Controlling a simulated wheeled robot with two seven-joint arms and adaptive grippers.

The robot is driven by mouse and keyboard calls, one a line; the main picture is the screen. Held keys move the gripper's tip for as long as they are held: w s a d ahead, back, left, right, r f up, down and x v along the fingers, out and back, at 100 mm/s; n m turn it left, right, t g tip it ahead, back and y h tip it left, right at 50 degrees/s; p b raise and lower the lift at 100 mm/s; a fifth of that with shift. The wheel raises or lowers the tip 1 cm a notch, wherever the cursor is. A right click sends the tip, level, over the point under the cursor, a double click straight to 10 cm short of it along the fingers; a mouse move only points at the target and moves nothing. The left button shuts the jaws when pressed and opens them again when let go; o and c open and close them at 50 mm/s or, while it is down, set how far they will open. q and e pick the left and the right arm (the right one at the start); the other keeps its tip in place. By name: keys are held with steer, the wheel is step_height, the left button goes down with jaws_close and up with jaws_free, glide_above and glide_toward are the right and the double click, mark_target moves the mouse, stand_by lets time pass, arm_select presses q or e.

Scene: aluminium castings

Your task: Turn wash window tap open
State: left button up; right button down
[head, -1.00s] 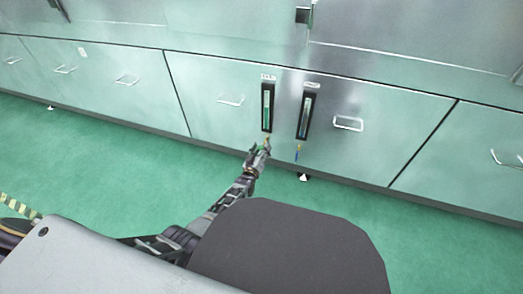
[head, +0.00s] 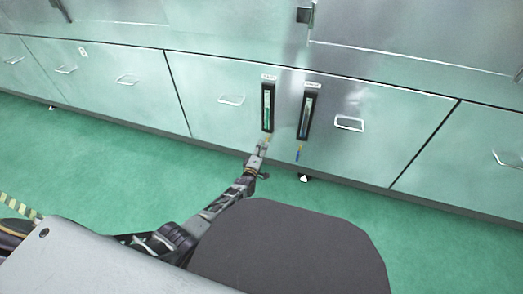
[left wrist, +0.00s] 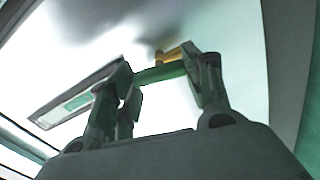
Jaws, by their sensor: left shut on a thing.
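Two narrow black-framed sight windows are mounted on the cabinet front: the left window (head: 268,106) shows green, the right window (head: 309,111) shows a bluish tone. Below the right window hangs a small tap with a blue handle (head: 298,155), pointing down. My left gripper (head: 263,146) is just below the left window, at its tap. In the left wrist view its fingers (left wrist: 160,72) are shut on a green tap handle (left wrist: 160,74), lying across between them. A brass-yellow part (left wrist: 174,55) shows behind it. My fingers partly hide this tap. My right gripper is not in view.
Metal drawer handles sit either side, a left one (head: 231,100) and a right one (head: 349,123). The cabinet's dark lower edge and a foot (head: 304,178) are below the taps. The green floor (head: 110,165) is clear at the left.

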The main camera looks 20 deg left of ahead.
arm_select(q)
steer(key=shift+f+n, duration=0.1)
steer(key=shift+n, duration=1.1)
steer(key=o, duration=1)
steer(key=shift+s, duration=0.25)
steer(key=shift+s+a, duration=0.15)
steer(key=shift+s, duration=2.75)
steer(key=shift+s+a, duration=0.1)
steer(key=shift+s, duration=2.75)
